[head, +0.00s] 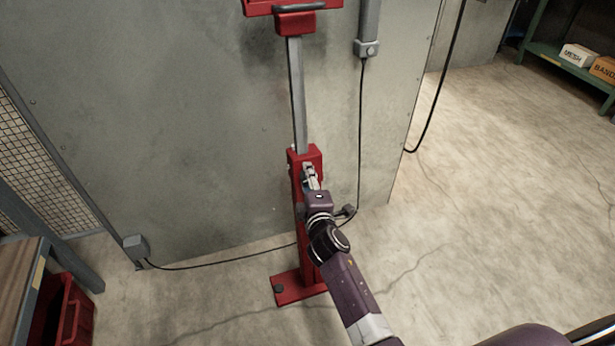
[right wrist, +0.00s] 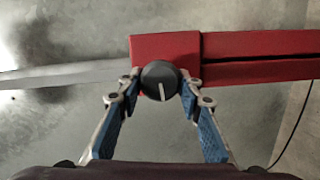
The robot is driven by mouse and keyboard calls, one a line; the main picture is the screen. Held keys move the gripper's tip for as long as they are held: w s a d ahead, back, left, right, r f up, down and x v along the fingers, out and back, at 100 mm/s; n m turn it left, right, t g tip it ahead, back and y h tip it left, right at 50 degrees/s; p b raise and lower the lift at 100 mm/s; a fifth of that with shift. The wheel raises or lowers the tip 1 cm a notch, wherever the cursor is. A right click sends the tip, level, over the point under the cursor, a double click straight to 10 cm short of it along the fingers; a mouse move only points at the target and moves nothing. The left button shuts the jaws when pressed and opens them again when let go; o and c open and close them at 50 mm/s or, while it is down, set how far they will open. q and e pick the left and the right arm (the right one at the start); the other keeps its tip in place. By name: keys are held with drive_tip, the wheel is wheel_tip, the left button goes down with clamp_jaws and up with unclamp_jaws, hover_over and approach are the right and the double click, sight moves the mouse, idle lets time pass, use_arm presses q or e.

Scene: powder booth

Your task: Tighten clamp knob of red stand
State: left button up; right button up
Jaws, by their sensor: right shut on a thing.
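The red stand (head: 300,228) stands upright in front of a grey panel, with a grey metal post rising out of its red clamp block (head: 312,155). The clamp knob (right wrist: 160,80) is round and black with a white pointer line, on the face of the red block in the right wrist view. My right gripper (right wrist: 160,86) is shut on the knob, with one blue-padded finger on each side of it. In the head view my right gripper (head: 309,172) covers the knob. My left gripper is not in view.
The stand's red foot (head: 297,289) rests on the concrete floor. A black cable runs along the panel's base behind the stand. A red crate (head: 68,312) is at lower left. A green shelf (head: 560,62) with boxes is at upper right. The floor to the right is clear.

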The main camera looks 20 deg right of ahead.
drive_tip(key=shift+f, duration=0.1)
idle(0.3)
drive_tip(key=o, duration=1.2)
drive_tip(key=shift+c, duration=0.2)
drive_tip(key=v, duration=1.2)
